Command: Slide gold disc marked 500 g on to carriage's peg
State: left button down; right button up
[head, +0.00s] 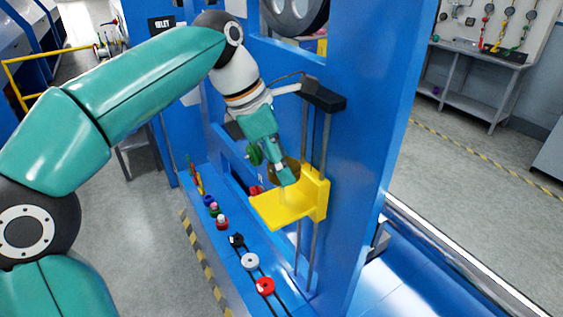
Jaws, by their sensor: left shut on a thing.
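The yellow carriage (284,208) sits on two vertical guide rods against the blue frame. Its flat plate sticks out to the left, and its upright back is at the right. My left gripper (287,178) points down just above the plate, close to the carriage's back. It is shut on a brownish-gold disc (293,164), mostly hidden behind the fingers. The 500 g marking cannot be read from here. I cannot make out the carriage's peg, nor tell whether the disc touches it. My right gripper is not in view.
A black bracket (323,97) holds the rods' upper part. A blue upright (372,150) stands just right of the carriage. A green round part (254,154) shows beside my gripper. Below, a blue ledge carries a red knob (265,287), a white one (250,262) and other small parts.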

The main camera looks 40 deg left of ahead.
aim_at(292, 165)
pick_arm(q)
jog(key=shift+s+r+p, duration=0.15)
jog(key=shift+r+p, duration=0.1)
jog(key=shift+p, duration=0.4)
dwell(0.9)
jog(key=shift+r, duration=0.15)
jog(key=shift+r+p, duration=1.05)
jog(key=shift+p, duration=0.3)
jog(key=shift+r+p, duration=0.4)
jog(key=shift+r, duration=0.45)
